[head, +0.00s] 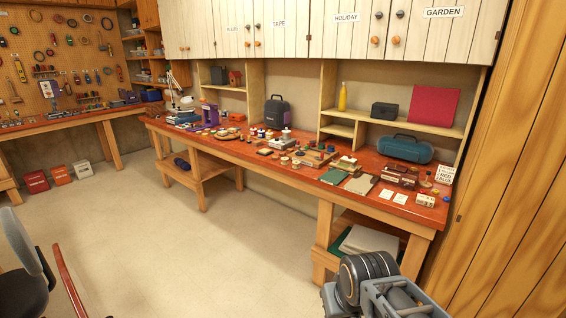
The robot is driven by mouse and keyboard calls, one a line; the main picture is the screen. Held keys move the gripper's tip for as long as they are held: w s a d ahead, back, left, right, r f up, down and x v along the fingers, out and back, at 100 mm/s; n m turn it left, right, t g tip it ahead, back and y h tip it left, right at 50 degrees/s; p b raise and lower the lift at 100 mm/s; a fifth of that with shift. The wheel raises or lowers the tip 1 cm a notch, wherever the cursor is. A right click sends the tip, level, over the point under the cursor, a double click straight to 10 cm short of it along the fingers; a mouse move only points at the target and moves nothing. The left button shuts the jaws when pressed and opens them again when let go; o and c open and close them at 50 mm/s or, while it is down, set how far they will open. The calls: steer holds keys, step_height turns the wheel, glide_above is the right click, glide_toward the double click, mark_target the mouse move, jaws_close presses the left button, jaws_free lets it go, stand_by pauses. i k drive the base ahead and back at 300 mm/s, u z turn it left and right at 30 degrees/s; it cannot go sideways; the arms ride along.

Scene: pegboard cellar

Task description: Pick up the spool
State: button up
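The spool cannot be told apart with certainty. Many small items lie on the long red-topped workbench (295,173), and they are too small here to name one as the spool. Small round pieces stand near the middle of the bench and at its right end. Part of my grey and black arm (375,285) shows at the bottom right, in front of the bench's right end. My gripper's fingertips are not visible, so I cannot see whether it holds anything.
A teal case (405,149), a dark case (276,112) and a green book (334,177) are on the bench. A yellow bottle (343,97) stands on the shelf. A black chair (25,255) is at lower left. The middle floor (150,235) is clear.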

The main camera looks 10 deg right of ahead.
mark_target(284, 159)
steer(key=u, duration=0.6)
steer(key=i, duration=2.4)
steer(key=z, duration=0.75)
steer(key=i, duration=0.65)
steer(key=z, duration=0.35)
